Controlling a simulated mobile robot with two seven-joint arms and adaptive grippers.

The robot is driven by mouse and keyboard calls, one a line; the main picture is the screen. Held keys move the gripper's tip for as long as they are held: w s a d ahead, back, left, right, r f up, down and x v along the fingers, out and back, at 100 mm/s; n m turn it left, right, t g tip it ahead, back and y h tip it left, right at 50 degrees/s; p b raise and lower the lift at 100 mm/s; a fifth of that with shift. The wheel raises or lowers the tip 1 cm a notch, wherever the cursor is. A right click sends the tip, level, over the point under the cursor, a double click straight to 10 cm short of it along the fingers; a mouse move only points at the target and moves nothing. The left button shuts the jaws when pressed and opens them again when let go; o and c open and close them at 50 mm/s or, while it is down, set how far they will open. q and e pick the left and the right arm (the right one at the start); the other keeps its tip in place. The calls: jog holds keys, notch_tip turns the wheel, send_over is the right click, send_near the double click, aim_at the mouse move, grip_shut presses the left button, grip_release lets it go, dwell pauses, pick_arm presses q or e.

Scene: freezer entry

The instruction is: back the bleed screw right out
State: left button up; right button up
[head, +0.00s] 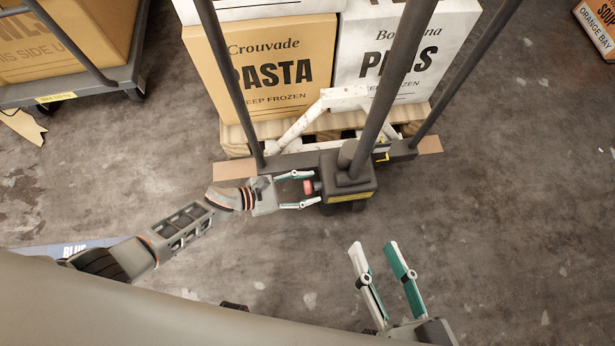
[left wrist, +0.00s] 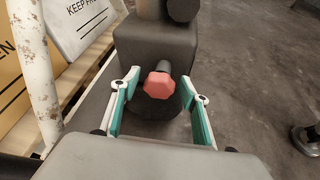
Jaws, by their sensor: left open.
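The bleed screw has a red, many-sided head (left wrist: 159,85) that sticks out from the side of a dark pump block (left wrist: 150,45). In the head view the red screw head (head: 309,187) shows at the left side of the pump block (head: 348,177). My left gripper (head: 308,189) is open, its two green-padded fingers on either side of the screw head. In the left wrist view the fingers (left wrist: 160,102) stand apart from the red head, with a gap on both sides. My right gripper (head: 388,246) is open and empty over the floor at the lower right.
Dark upright bars (head: 398,75) rise from the pallet truck in front of a pallet with a Pasta box (head: 285,55) and a white box (head: 400,50). A cart (head: 80,85) with a cardboard box stands upper left.

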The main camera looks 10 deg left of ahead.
jog(key=shift+w, duration=0.1)
pick_arm(q)
jog(key=c, duration=1.1)
jog(key=shift+n+g, duration=0.3)
pick_arm(e)
jog(key=shift+s+f, duration=0.15)
jog(key=shift+s, duration=0.05)
pick_arm(q)
jog(key=shift+f+n+g+b, duration=0.1)
jog(key=shift+n+g+b, duration=0.35)
jog(key=shift+n, duration=0.15)
jog(key=shift+n+g+h+b, duration=0.4)
jog(key=shift+n+g+b, duration=0.35)
jog(key=shift+n, duration=0.35)
jog(key=shift+w+n, duration=0.1)
jog(key=shift+n, duration=0.2)
pick_arm(e)
jog(key=shift+s+a+m, duration=0.2)
jog(key=shift+a+m, duration=1.05)
jog(key=shift+m, duration=0.55)
pick_arm(q)
jog(key=shift+b, duration=0.3)
pick_arm(e)
jog(key=shift+t, duration=0.3)
